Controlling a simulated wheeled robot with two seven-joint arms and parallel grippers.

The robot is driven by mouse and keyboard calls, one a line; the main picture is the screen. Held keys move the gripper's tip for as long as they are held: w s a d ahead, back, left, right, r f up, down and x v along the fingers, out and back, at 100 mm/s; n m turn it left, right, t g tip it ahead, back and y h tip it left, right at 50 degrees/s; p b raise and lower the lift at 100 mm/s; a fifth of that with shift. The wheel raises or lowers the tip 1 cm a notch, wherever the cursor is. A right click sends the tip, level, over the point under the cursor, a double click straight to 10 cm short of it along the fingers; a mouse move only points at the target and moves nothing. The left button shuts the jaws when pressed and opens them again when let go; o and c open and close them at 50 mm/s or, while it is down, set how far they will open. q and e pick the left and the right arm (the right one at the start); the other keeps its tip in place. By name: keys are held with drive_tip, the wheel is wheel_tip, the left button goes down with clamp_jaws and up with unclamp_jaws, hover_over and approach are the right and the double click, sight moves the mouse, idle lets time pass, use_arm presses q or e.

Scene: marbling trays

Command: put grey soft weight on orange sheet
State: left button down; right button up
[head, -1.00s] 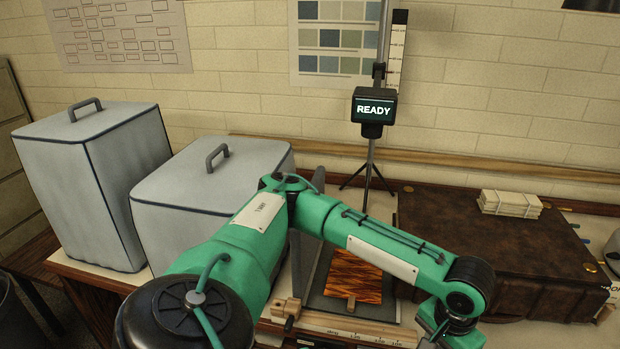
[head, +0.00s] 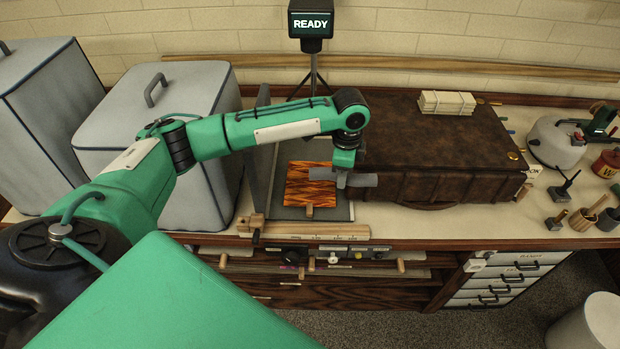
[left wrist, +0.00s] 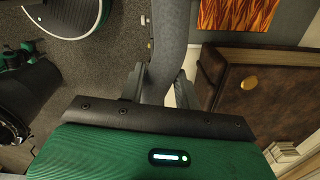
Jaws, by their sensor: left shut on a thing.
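The orange sheet (head: 297,188), marbled with dark streaks, lies flat on a dark grey board (head: 290,212) in the head view. It also shows at the top of the left wrist view (left wrist: 238,14). My left gripper (head: 343,176) points down at the sheet's right edge and is shut on the grey soft weight (head: 363,180). In the left wrist view the weight (left wrist: 172,40) is a long grey strip running between the fingers (left wrist: 160,84). I cannot tell from the head view whether the weight touches the sheet. My right gripper is not in view.
A large brown leather case (head: 440,150) stands close to the right of the sheet, with pale blocks (head: 447,102) on top. Grey covered boxes (head: 190,90) stand at the left. A wooden ruled bar (head: 315,231) runs along the front. A READY display (head: 310,25) stands behind.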

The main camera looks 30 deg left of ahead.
use_arm(q)
drive_tip(key=w+a+m+p, duration=0.4)
drive_tip(key=w+a+m, duration=0.15)
drive_tip(key=m, duration=0.25)
drive_tip(key=m+p, duration=0.4)
drive_tip(key=m, duration=0.4)
hover_over(310, 203)
wheel_tip(310, 203, down, 3)
wheel_tip(310, 203, down, 15)
drive_tip(key=b, duration=1.1)
drive_tip(key=shift+b, duration=0.35)
wheel_tip(310, 203, down, 4)
drive_tip(key=b, duration=0.3)
drive_tip(key=shift+b, duration=0.3)
drive_tip(key=shift+f, duration=0.4)
drive_tip(key=shift+f+b, duration=0.4)
drive_tip(key=shift+b, duration=0.05)
drive_tip(key=c, duration=1)
unclamp_jaws()
